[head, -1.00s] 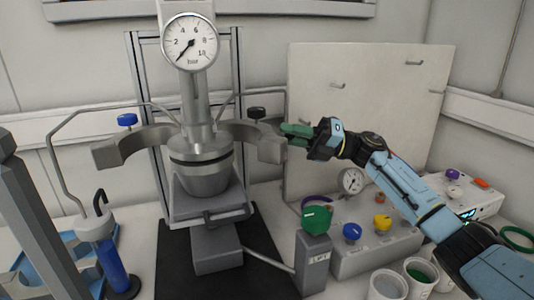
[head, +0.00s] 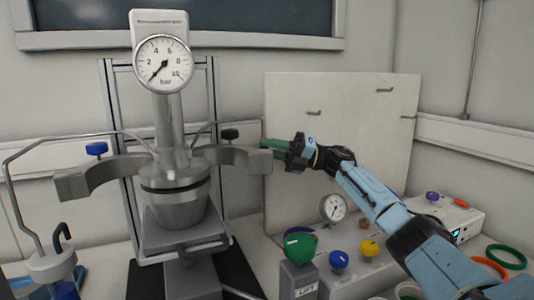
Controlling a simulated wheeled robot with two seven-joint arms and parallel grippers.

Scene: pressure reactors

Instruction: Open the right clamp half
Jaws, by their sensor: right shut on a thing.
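The grey reactor vessel (head: 176,208) stands upright at left of centre, with a steel column and a round bar gauge (head: 164,64) above it. The left clamp half (head: 95,174) spreads out to the left, away from the vessel's collar. The right clamp half (head: 238,156), a curved grey arm with a block end, spreads out to the right, also clear of the collar. A green handle (head: 271,145) sticks out at its outer end. My right gripper (head: 286,149) is shut on this handle; its fingers partly hide it. My left gripper is out of view.
A green knob (head: 300,244) tops the LIFT post in front. Behind it a console carries blue (head: 339,260) and yellow (head: 368,248) knobs and a small gauge (head: 334,208). A pale board (head: 345,125) stands behind my right arm. Thin pipes flank the reactor.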

